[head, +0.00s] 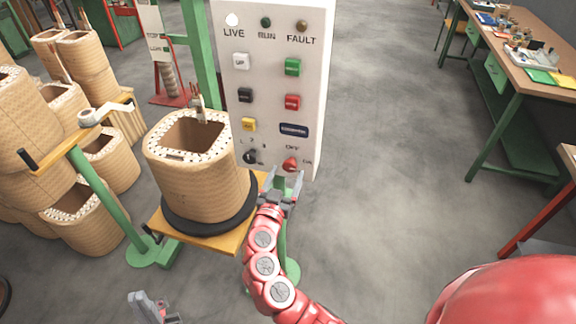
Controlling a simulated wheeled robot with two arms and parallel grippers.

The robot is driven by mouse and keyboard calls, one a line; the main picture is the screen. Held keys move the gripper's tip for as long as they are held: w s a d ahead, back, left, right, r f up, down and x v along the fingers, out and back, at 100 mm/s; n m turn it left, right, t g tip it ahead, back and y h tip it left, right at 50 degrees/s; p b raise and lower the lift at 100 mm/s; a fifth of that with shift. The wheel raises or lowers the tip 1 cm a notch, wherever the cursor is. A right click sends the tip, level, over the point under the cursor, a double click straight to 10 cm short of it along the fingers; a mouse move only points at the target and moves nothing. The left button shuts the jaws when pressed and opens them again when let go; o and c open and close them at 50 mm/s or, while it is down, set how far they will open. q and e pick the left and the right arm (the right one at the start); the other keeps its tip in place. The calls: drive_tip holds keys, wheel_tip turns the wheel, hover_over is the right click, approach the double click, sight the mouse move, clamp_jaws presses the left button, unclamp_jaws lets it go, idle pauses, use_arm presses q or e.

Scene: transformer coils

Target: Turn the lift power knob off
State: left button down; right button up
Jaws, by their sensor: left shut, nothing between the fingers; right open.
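The red power knob (291,163) sits low on the right of the white control panel (268,85), with OFF and ON marks beside it. I cannot tell which mark it points to. The LIVE lamp (232,20) looks bright white; the RUN lamp (266,22) and FAULT lamp (301,25) look dark. My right gripper (285,178) is open at the panel's lower edge, just below the red knob; I cannot tell if it touches it. My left gripper (152,306) is shut and empty at the bottom of the view, away from the panel.
A wound coil (203,178) stands on a black ring on a yellow platform (205,240) left of my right gripper. A black selector knob (250,157) and several coloured buttons share the panel. More coils crowd the left. The floor to the right is clear up to a workbench (530,75).

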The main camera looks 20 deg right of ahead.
drive_tip(key=shift+x, duration=1.2)
clamp_jaws()
